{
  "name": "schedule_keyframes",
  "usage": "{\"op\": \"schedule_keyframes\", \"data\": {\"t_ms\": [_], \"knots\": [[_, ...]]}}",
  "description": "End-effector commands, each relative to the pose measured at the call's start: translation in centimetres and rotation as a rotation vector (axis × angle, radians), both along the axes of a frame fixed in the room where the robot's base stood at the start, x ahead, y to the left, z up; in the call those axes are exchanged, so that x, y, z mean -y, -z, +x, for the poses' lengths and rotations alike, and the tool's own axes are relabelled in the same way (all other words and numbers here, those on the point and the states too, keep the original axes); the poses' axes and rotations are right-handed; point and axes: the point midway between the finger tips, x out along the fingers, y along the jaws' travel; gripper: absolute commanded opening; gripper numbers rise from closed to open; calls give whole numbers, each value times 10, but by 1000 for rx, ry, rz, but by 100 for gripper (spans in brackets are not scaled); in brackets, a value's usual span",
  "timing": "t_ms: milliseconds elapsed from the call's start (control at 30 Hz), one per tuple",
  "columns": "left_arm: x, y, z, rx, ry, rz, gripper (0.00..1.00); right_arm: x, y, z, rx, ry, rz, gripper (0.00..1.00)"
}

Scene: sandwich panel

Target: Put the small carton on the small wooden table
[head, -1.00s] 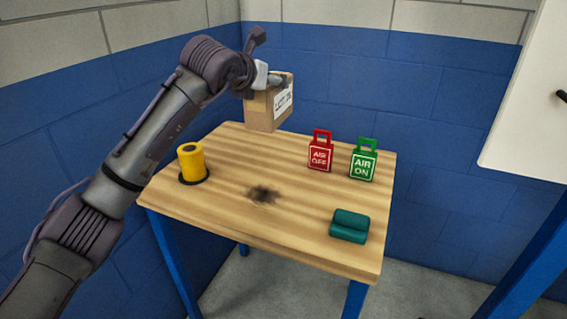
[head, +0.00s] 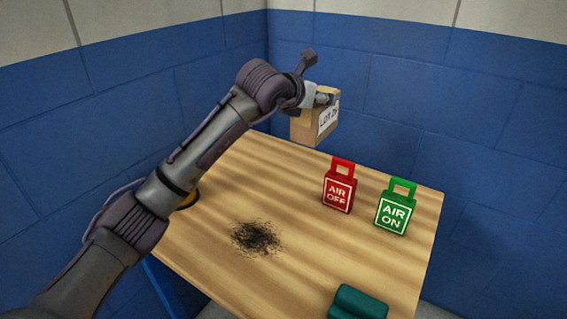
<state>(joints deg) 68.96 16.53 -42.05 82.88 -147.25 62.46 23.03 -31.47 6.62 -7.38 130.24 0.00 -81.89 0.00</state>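The small carton (head: 303,130) is brown with a white label reading "LOT" and more text partly hidden. It hangs upright above the far part of the small wooden table (head: 205,254), near the back wall. My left gripper (head: 326,99) is at the carton's top and appears shut on it; its fingers are partly hidden. I cannot tell exactly how high the carton is above the table. My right gripper is not in view.
A red "AIR OFF" tag (head: 340,188) and a green "AIR ON" tag (head: 395,209) stand on the table's right. A dark teal object (head: 358,304) lies at the near edge. A black smudge (head: 256,238) marks the middle.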

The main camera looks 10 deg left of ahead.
Motion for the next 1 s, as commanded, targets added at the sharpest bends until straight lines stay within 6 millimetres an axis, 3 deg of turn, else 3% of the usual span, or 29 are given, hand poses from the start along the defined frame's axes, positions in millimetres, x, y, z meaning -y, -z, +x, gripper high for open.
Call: {"op": "schedule_keyframes", "data": {"t_ms": [200, 400, 633, 867, 1000], "knots": [[-54, 31, -3, -1, -7, 0, 2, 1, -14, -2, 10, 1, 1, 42], [-89, 52, -5, 1, -4, -1, 2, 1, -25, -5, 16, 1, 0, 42], [-100, 62, -6, 2, 0, -2, 2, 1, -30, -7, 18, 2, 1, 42], [-99, 95, -6, -1, -1, 0, 2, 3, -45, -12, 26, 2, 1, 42], [-99, 97, -6, 2, 0, -2, 2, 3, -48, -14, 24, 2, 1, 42]]}}
